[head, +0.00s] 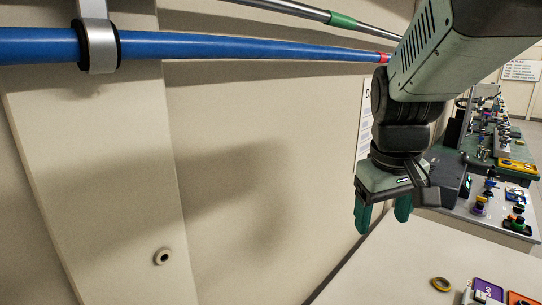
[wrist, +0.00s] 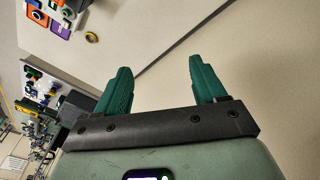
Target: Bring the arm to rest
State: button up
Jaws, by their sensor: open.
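My gripper (head: 383,214) hangs in the right half of the head view, its green fingers pointing down. In the wrist view the two green fingers of my gripper (wrist: 160,82) stand well apart with nothing between them. The gripper is open and empty. It is in the air beside a beige wall (head: 260,180), near the edge of a pale table (head: 390,275). It touches nothing that I can see.
A yellow tape ring (head: 441,284) and a purple card or block (head: 488,290) lie on the table. A blue pipe (head: 200,46) runs along the wall. Benches with small optical parts (head: 490,200) stand at the right. The table's middle is clear.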

jog(key=s+a+r+t, duration=0.1)
jog(key=s+a+r, duration=0.1)
jog(key=s+a, duration=0.2)
jog(key=s+a+r+m+t+y, duration=0.1)
jog(key=s+a, duration=0.4)
jog(key=s, duration=0.5)
jog(key=shift+a+r+t, duration=0.25)
jog(key=shift+r+t, duration=0.4)
jog(key=shift+t, duration=0.05)
jog(key=shift+w, duration=0.1)
